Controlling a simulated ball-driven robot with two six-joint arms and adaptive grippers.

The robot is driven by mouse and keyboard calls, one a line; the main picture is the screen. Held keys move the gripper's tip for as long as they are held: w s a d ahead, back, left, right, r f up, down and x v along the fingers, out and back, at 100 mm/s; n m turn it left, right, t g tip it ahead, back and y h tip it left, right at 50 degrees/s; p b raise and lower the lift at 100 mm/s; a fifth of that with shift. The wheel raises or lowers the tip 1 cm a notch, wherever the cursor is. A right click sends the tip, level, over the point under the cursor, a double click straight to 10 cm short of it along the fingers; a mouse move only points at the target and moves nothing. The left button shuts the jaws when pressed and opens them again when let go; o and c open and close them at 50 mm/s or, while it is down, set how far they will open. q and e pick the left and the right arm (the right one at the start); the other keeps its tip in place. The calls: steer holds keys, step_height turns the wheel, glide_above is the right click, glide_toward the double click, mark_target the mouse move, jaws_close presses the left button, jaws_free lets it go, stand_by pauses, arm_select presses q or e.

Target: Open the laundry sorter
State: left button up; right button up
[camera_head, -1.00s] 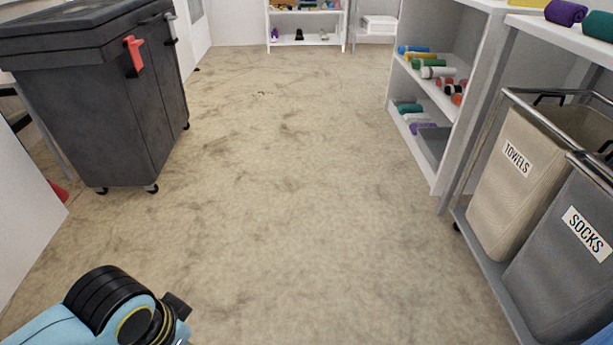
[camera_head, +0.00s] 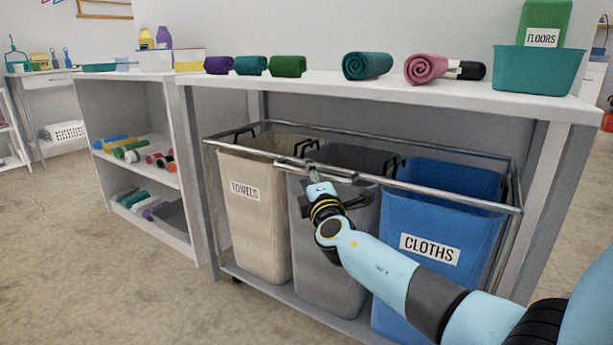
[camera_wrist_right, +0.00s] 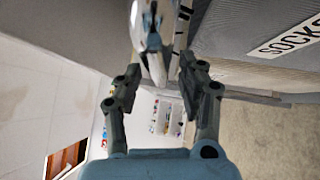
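The laundry sorter is a metal-framed cart (camera_head: 222,148) under a white table. It holds a beige TOWELS bag (camera_head: 255,220), a grey SOCKS bag (camera_head: 325,270) and a blue CLOTHS bag (camera_head: 440,215). A short metal handle (camera_head: 288,162) sits at the front top rail. My right gripper (camera_head: 312,172) is at this handle, above the SOCKS bag. In the right wrist view, a shiny metal bar (camera_wrist_right: 152,35) lies between the fingertips of my right gripper (camera_wrist_right: 160,65); firm contact on both sides is unclear. My left gripper is not in view.
The white table (camera_head: 320,86) above the sorter carries rolled towels (camera_head: 367,66) and a teal tub (camera_head: 537,70). A white shelf unit (camera_head: 180,130) with rolled items stands left of it. The floor (camera_head: 90,250) at the left front is clear.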

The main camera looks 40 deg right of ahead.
steer(key=shift+w+d, duration=0.3)
steer(key=shift+w, duration=0.3)
jaws_close()
steer(key=shift+r, duration=0.1)
